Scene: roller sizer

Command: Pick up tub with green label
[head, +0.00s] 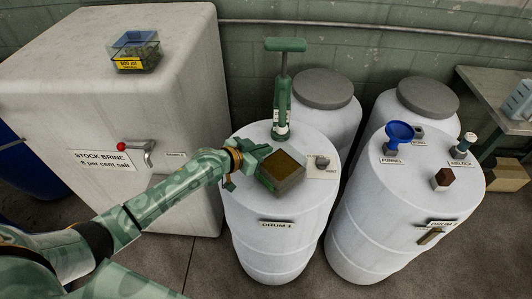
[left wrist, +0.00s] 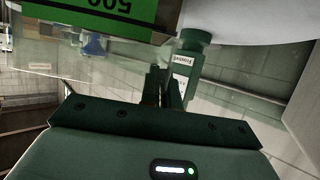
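The tub with the green label (head: 284,168) is a clear box with dark brown-green contents at the top of the drum marked DRUM 1 (head: 270,240). In the left wrist view its green label (left wrist: 95,15) reads upside down at the top. My left gripper (head: 258,165) reaches it from the left. In the left wrist view the gripper's two dark fingers (left wrist: 165,88) are close together at the tub's right side wall, which appears pinched between them. The fingertips are partly hidden. I cannot tell whether the tub rests on the drum. My right gripper is not in view.
A green hand pump (head: 283,95) stands just behind the tub. Another tub, with a yellow label (head: 130,64), sits on the stock brine tank (head: 80,100) at left. The second front drum (head: 385,225) carries a blue funnel (head: 398,135) and small blocks.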

